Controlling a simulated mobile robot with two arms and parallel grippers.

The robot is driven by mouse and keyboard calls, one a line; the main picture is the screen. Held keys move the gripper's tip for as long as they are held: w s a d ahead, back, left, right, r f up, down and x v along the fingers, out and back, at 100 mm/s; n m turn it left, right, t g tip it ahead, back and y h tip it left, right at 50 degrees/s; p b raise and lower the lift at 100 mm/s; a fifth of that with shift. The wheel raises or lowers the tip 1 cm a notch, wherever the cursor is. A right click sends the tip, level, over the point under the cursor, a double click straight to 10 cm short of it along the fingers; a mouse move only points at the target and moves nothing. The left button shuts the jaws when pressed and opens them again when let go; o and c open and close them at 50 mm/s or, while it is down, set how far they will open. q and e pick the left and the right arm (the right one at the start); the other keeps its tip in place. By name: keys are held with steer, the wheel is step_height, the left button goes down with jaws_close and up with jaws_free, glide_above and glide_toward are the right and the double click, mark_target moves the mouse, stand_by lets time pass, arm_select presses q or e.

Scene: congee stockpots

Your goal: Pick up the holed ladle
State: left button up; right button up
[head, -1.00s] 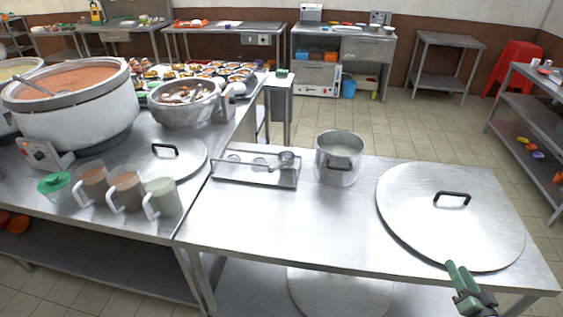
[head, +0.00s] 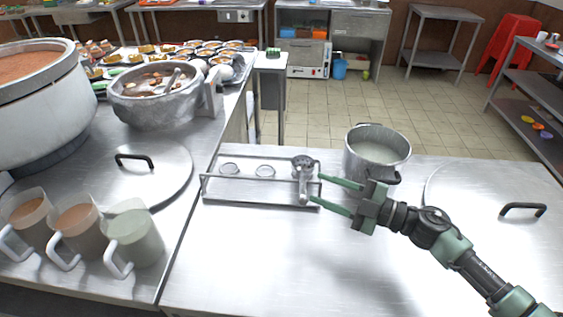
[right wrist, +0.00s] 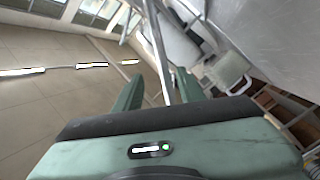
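A metal ladle (head: 303,184) is at the right end of a low metal rack (head: 235,199) on the near table, its bowl at the back and its handle towards me. Two small round pieces (head: 264,171) sit further left in the rack. My right gripper (head: 315,188) is open, its green fingertips at the rack's right end, close to the ladle's handle. In the right wrist view a grey bar (right wrist: 160,55) runs between the open fingers; I cannot tell whether it is ladle or rack. My left gripper is not in view.
A steel pot (head: 376,150) stands just behind my right gripper. A large round lid (head: 460,190) lies at the right. Several handled jugs (head: 135,240) and another lid (head: 150,180) are on the left counter. The table front is clear.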

mark_target(303, 178)
steer(key=w+a+n+p, duration=0.1)
steer(key=a, duration=0.7)
steer(key=shift+w+g+p, duration=0.3)
steer(key=shift+w+p, duration=0.1)
steer(key=shift+r, duration=0.1)
jaws_close()
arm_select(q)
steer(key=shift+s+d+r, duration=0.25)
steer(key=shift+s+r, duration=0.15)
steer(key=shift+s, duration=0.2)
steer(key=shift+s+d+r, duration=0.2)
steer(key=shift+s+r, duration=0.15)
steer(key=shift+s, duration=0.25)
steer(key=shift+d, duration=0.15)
